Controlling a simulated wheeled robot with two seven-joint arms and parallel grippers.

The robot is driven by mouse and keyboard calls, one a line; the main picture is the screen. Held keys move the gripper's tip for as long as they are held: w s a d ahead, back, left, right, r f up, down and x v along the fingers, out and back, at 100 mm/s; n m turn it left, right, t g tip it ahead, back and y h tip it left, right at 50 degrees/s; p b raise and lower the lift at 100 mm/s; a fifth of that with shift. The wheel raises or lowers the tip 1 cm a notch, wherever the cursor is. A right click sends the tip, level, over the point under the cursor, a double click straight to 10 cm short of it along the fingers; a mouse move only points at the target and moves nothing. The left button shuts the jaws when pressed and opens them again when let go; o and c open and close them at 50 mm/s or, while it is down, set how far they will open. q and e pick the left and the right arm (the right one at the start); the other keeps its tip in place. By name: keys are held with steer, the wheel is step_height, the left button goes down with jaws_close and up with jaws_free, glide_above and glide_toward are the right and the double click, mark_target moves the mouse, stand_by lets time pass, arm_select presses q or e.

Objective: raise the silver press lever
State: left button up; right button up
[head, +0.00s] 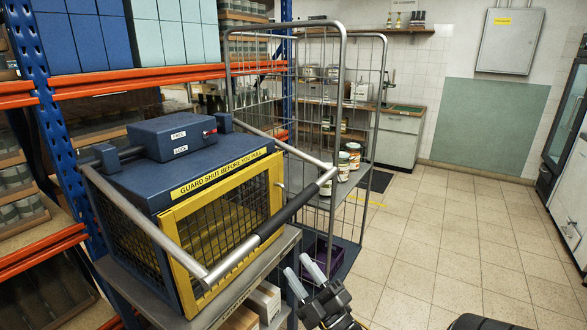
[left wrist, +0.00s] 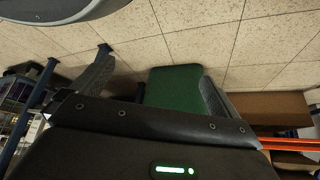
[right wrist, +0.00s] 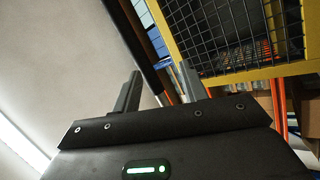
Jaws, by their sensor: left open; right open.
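The silver press lever (head: 235,262) is a U-shaped bar with a black grip (head: 287,217). It is lowered in front of the blue press (head: 190,165) and its yellow mesh guard (head: 228,210). My right gripper (head: 298,264) is open and empty, below and in front of the grip, apart from it. In the right wrist view, the dark grip (right wrist: 135,45) runs beyond my open right fingers (right wrist: 160,85), with the yellow guard (right wrist: 195,68) to the right. My left gripper (left wrist: 155,68) is open and empty in the left wrist view; the head view does not show it.
The press stands on a grey bench (head: 133,287) with boxes (head: 263,300) below. Blue-orange shelving (head: 150,78) is behind and left. A wire cage trolley (head: 343,110) with jars stands just beyond the press. The tiled floor (head: 455,245) on the right is mostly clear.

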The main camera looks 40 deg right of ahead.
mark_target(294, 207)
steer(key=d+r+n+g+h+p, duration=0.1)
steer(key=d+r+h+p, duration=0.1)
steer(key=d+r+p, duration=0.25)
steer(key=shift+d+p+x, duration=0.15)
steer(key=shift+p+x, duration=0.4)
steer(key=shift+x, duration=1.3)
steer(key=shift+d+p+x, duration=0.15)
steer(key=shift+p+x, duration=0.35)
steer(key=shift+x, duration=1.35)
steer(key=shift+d+p+x, duration=0.2)
steer(key=shift+p+x, duration=0.35)
steer(key=shift+x, duration=1.3)
arm_select(q)
steer(key=s+a+r+g, duration=0.2)
steer(key=s, duration=0.5)
steer(key=s+a+r+g+y, duration=0.1)
steer(key=s+a+r+g, duration=0.1)
steer(key=s, duration=0.5)
steer(key=shift+s+a+r+g, duration=0.2)
steer(key=shift+s+r+g, duration=0.05)
steer(key=shift+s+g, duration=0.1)
arm_select(e)
steer(key=shift+s+r, duration=0.1)
jaws_close()
